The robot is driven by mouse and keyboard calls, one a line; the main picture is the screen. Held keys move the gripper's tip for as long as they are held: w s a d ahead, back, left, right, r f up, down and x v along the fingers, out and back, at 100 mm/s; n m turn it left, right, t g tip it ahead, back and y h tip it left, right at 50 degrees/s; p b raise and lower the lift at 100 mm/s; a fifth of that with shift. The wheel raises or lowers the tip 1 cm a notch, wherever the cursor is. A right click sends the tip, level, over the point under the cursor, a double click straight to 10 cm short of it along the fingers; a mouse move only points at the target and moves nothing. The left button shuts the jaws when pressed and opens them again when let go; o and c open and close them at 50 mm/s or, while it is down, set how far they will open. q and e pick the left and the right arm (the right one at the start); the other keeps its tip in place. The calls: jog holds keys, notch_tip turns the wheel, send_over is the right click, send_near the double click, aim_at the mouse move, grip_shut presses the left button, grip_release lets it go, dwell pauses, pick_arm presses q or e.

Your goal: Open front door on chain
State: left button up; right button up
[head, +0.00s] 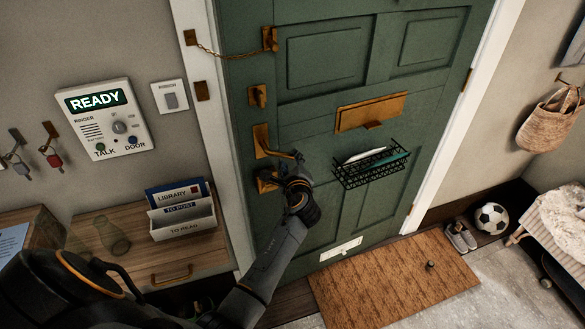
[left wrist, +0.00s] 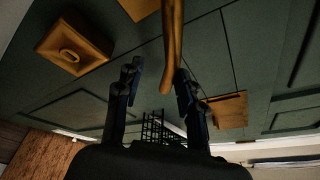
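The green front door (head: 320,60) looks shut in its white frame. A brass chain (head: 225,54) hangs between a plate on the frame and a plate on the door (head: 270,39). The brass lever handle (head: 275,152) sits below a small brass thumb-turn (head: 257,96). My left gripper (head: 298,178) is at the handle's free end. In the left wrist view, the fingers of my left gripper (left wrist: 158,74) stand apart, with the end of the lever (left wrist: 172,45) between or just in front of them; contact cannot be told. My right gripper is not in view.
A brass mail slot (head: 370,112) and a black wire basket (head: 350,178) are on the door, close to my gripper. A doormat (head: 390,285) lies before it. A side table (head: 190,255) with a letter rack (head: 183,228) stands left; shoes (head: 460,236) and a ball (head: 491,218) lie right.

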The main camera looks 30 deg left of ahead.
pick_arm(q)
jog(key=v, duration=1.2)
jog(key=shift+w, duration=0.15)
jog(key=s+d+f+n+g+h, duration=0.1)
jog(key=d+f+h, duration=0.15)
jog(key=f, duration=0.75)
jog(key=s+d+f+g+h, duration=0.1)
jog(key=s+d+f+h, duration=0.15)
jog(key=f, duration=0.65)
jog(key=s+d+f+n+g+h+b, duration=0.1)
jog(key=s+d+f+n+g, duration=0.1)
jog(key=s+f, duration=0.45)
jog(key=s+d+f+n+g+h, duration=0.1)
jog(key=s+f+n, duration=0.15)
jog(key=f, duration=0.75)
jog(key=s+a+f+n+g, duration=0.1)
jog(key=s+f+n+g, duration=0.1)
jog(key=s+f, duration=0.4)
jog(key=s+a+f+n+g+h, duration=0.1)
jog(key=s+f+n, duration=0.4)
jog(key=s, duration=1.1)
jog(key=s+a+f+n+g+h, duration=0.1)
jog(key=s+f+n+g, duration=0.2)
jog(key=s+f, duration=0.4)
jog(key=s+n+b, duration=0.1)
jog(key=s, duration=0.3)
jog(key=shift+s+f, duration=0.25)
jog(key=shift+n, duration=0.25)
